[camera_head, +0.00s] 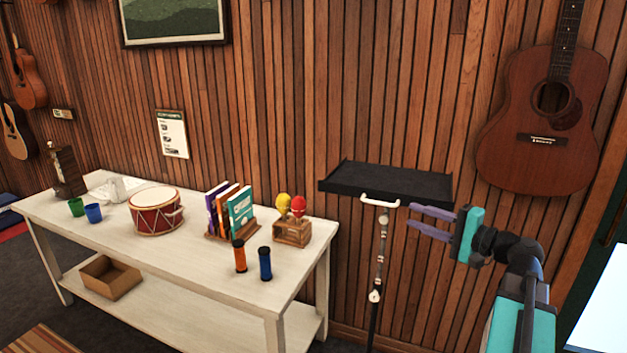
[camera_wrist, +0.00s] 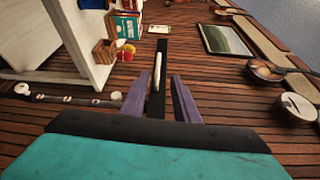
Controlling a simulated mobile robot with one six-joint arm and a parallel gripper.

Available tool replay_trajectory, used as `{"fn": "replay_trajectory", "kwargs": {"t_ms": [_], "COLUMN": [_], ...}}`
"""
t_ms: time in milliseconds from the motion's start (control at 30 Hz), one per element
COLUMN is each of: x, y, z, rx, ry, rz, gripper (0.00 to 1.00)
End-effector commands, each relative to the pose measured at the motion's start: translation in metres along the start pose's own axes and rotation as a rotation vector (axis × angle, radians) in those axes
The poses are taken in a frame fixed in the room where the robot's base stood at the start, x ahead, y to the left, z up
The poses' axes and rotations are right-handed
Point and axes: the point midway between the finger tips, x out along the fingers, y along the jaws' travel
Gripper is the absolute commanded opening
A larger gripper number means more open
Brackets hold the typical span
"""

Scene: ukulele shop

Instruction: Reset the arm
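My gripper (camera_head: 411,216) is at the right in the head view, reaching left with its two purple fingers spread apart. In the wrist view the gripper (camera_wrist: 160,78) also shows a clear gap between its fingers. I see nothing clamped in it. The fingertips are close to the front edge of a black tray (camera_head: 395,183) on a stand. A white curved handle (camera_head: 380,200) is at that edge, just left of the fingertips. In the wrist view the white handle (camera_wrist: 157,70) shows between the fingers; I cannot tell whether it lies between the tips or beyond them.
A white table (camera_head: 190,257) at the left carries a drum (camera_head: 156,212), books (camera_head: 229,212), a wooden box with maracas (camera_head: 292,231) and shakers. A guitar (camera_head: 540,150) hangs on the slatted wall above my arm. The black tray's top looks bare.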

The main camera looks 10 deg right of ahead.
Motion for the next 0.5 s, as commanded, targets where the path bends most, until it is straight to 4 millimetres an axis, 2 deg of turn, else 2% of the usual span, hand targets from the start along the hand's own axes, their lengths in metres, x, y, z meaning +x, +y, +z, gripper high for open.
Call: {"fn": "replay_trajectory", "kwargs": {"t_ms": [133,233,367,500], "x": [0.012,0.030,0.060,0.091], "y": [0.003,0.015,0.045,0.084], "z": [0.008,0.017,0.035,0.057], "rx": [0.003,0.021,0.066,0.122], "ry": [-0.023,-0.054,-0.111,-0.171], "rz": [0.003,0.010,0.028,0.056], "gripper": [0.28,0.28,0.28,0.28]}}
